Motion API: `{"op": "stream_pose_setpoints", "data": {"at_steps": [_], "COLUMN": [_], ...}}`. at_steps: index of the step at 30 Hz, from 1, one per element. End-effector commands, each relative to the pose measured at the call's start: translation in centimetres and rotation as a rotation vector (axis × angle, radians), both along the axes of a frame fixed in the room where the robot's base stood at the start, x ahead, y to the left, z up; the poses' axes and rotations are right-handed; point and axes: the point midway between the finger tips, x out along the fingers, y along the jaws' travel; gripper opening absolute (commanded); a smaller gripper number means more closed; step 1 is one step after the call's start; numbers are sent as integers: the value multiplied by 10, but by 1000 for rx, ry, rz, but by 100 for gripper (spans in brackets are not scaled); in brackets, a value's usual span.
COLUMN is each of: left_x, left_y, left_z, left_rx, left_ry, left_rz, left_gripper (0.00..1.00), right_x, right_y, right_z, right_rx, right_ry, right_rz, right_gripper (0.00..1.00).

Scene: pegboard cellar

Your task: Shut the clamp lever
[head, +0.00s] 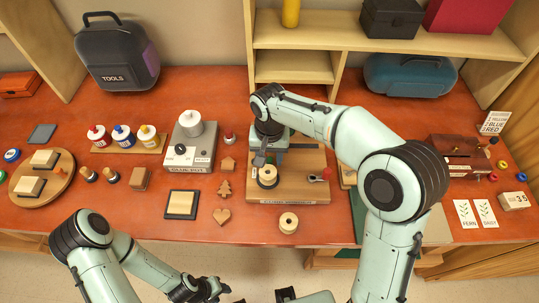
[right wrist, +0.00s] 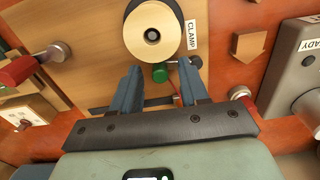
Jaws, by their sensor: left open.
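The clamp (right wrist: 151,34) shows in the right wrist view as a pale round disc with a dark rim, beside a white CLAMP label (right wrist: 191,34). It also shows on the wooden board in the head view (head: 267,177). A green knob (right wrist: 160,73) sits just below the disc, near the gap between my right fingertips; its link to the lever is partly hidden. My right gripper (right wrist: 158,78) is open and empty, fingers pointing toward the disc. In the head view my right gripper (head: 268,153) is over the board's far left part. My left gripper (head: 222,289) is open, low in front of the table.
A red-handled lever (head: 320,177) with a metal pivot is at the board's right side. A grey READY box (head: 190,155) stands left of the board (head: 300,192). A wooden spool (head: 288,222) and small wooden shapes lie near the front edge. Shelves stand behind.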

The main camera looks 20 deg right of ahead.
Motion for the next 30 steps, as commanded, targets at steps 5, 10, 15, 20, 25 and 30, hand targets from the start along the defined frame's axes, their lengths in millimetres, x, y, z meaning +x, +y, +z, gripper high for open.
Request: {"op": "stream_pose_setpoints", "data": {"at_steps": [5, 10, 15, 20, 25, 30], "left_x": [0, 3, 9, 16, 22, 24], "left_y": [0, 0, 0, 0, 0, 0], "left_z": [0, 4, 11, 20, 26, 28], "left_rx": [0, 0, 0, 0, 0, 0], "left_ry": [0, -3, -10, -18, -25, -27], "left_rz": [0, 0, 0, 0, 0, 0], "left_gripper": [43, 43, 43, 43, 43, 43], "right_x": [0, 1, 1, 1, 1, 0], "right_y": [0, 0, 0, 0, 0, 0], "right_z": [1, 22, 61, 96, 123, 133], "right_rx": [0, 1, 1, 1, 1, 0], "right_ry": [0, -4, -6, -6, -3, -1], "right_rz": [0, 0, 0, 1, 0, 0], "right_gripper": [44, 44, 44, 44, 44, 44]}}
